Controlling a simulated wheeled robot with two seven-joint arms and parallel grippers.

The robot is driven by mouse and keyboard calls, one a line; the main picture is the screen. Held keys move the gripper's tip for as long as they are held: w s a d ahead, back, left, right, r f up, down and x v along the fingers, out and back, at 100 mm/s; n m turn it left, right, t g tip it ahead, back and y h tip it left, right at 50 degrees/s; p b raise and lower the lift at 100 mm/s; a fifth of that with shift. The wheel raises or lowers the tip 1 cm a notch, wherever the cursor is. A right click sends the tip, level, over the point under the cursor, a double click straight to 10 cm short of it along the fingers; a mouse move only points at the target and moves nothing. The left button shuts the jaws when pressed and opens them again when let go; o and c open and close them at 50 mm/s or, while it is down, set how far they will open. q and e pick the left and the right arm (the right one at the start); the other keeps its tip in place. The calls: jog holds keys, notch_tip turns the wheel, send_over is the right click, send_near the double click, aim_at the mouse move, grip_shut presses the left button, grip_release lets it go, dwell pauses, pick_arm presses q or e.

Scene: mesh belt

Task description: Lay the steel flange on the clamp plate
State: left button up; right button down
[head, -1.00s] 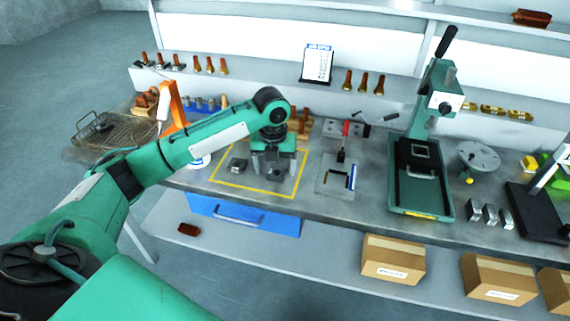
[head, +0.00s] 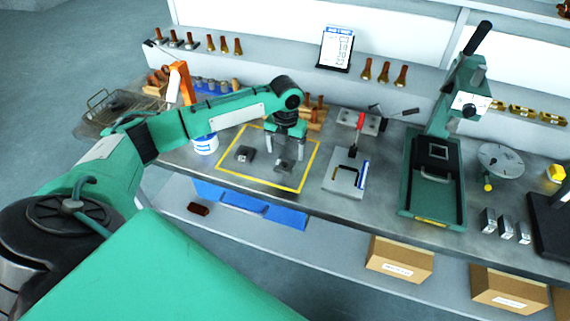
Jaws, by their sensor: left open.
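A small grey metal part that looks like the steel flange (head: 284,166) lies inside the yellow-outlined area on the bench. My left gripper (head: 285,153) points down over it, with its fingers open to either side. Whether the fingers touch it is too small to tell. A second dark grey block (head: 244,153) lies to its left inside the same outline. Nothing visible lies on the plate except a dark bracket and a blue strip. My right gripper is out of view.
A green arbor press (head: 432,175) stands right of the clamp plate. A white tub (head: 205,144), an orange stand (head: 182,85) and a wire basket (head: 115,108) are on the left. Copper-coloured parts (head: 315,108) stand behind the gripper. Cardboard boxes (head: 400,258) sit on the lower shelf.

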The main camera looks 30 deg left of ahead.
aim_at(285, 166)
pick_arm(q)
jog(key=f, duration=0.1)
jog(key=f+p, duration=0.1)
jog(key=f, duration=0.1)
jog(key=shift+s+f+p, duration=0.3)
jog(key=shift+f, duration=0.6)
jog(key=c, duration=1.4)
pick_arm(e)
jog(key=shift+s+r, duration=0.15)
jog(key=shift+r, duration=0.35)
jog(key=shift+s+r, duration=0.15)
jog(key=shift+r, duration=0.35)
